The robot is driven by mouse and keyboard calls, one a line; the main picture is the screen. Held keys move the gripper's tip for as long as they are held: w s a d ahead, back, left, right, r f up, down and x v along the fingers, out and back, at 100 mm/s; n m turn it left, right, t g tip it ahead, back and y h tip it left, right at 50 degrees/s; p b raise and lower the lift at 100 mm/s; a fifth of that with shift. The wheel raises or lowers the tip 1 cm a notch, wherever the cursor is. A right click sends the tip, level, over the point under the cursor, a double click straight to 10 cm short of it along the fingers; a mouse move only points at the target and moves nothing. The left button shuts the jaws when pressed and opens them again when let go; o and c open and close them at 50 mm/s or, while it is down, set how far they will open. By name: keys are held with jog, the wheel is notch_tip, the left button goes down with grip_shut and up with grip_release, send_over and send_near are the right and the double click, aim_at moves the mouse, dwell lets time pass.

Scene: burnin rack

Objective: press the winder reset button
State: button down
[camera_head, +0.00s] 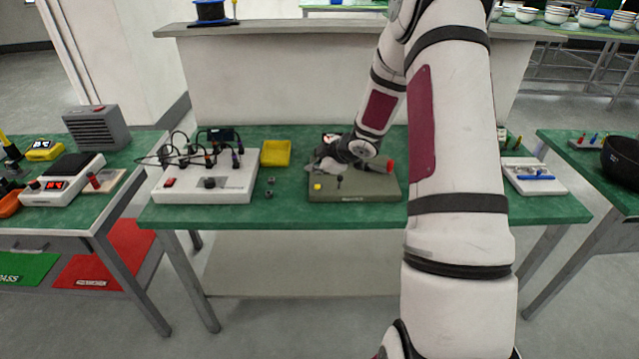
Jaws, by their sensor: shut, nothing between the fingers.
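The olive-grey box that looks like the winder (370,190) stands on the middle green bench; its small front label is too small to read. A yellow button (318,187) sits at the front left of its top, with a small black lever (339,181) to the right of it. A red part (390,166) shows at its right end. I cannot read which control is marked reset. My gripper (322,168) is shut and empty over the back left of the box, behind the yellow button and apart from it in the picture. My wrist hides part of the box's back.
A white device (225,190) with black cables stands to the left, with a yellow bin (276,153) behind its right side. A white tray (533,176) with blue-handled tools lies at the bench's right end.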

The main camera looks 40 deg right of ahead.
jog(key=shift+r+p, duration=0.8)
jog(key=shift+r, duration=0.15)
jog(key=shift+f, duration=0.1)
